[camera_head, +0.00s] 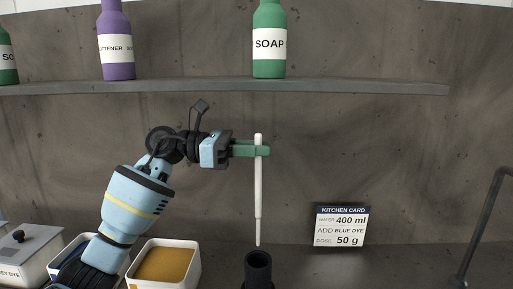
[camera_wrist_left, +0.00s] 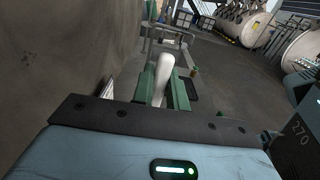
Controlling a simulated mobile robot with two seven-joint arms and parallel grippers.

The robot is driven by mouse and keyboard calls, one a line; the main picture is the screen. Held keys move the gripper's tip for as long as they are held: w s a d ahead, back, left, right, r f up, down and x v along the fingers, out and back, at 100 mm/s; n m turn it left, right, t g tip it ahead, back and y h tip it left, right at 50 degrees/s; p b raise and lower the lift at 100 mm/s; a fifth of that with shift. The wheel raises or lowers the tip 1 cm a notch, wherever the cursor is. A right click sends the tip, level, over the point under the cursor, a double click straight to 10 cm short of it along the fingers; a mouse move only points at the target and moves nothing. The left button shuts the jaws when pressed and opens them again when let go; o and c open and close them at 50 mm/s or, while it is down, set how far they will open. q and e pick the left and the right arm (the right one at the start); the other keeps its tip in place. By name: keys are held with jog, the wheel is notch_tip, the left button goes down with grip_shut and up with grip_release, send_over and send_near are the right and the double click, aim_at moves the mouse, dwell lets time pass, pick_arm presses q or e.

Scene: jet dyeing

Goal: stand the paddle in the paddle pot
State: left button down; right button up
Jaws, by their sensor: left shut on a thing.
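The paddle (camera_head: 258,195) is a thin white rod, held upright with its narrower end down. My left gripper (camera_head: 262,149) is shut on it near its top, with green fingers on either side. In the left wrist view the paddle (camera_wrist_left: 163,72) shows between the green fingers (camera_wrist_left: 163,92). A black round pot (camera_head: 257,268), which looks like the paddle pot, stands at the bottom of the head view. The paddle's lower tip hangs just above the pot's mouth and appears in line with it. The pot's lower part is cut off by the frame. My right gripper is not in view.
A grey shelf (camera_head: 200,87) with a green soap bottle (camera_head: 269,45) and a purple bottle (camera_head: 117,45) is above. A white bin of ochre powder (camera_head: 165,264) stands left of the pot. A kitchen card (camera_head: 341,227) leans at the wall; a dark pipe (camera_head: 484,225) is at right.

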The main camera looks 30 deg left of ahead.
pick_arm(q)
jog(key=b, duration=0.2)
send_over(256, 217)
notch_tip(256, 217, down, 4)
jog(key=f, duration=0.2)
jog(key=f+b, duration=0.1)
jog(key=shift+w+a+f, duration=0.25)
jog(key=shift+w+f, duration=0.05)
jog(key=shift+w, duration=0.1)
jog(key=shift+f+b, duration=0.5)
jog(key=shift+f, duration=0.35)
jog(key=shift+f+b, duration=0.65)
jog(key=shift+f, duration=0.45)
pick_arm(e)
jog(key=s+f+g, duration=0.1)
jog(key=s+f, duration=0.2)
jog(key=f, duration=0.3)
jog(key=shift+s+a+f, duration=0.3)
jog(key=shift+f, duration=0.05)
pick_arm(q)
jog(key=shift+f, duration=0.15)
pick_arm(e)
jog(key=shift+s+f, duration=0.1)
pick_arm(q)
jog(key=shift+f+b, duration=0.95)
jog(key=shift+f, duration=0.4)
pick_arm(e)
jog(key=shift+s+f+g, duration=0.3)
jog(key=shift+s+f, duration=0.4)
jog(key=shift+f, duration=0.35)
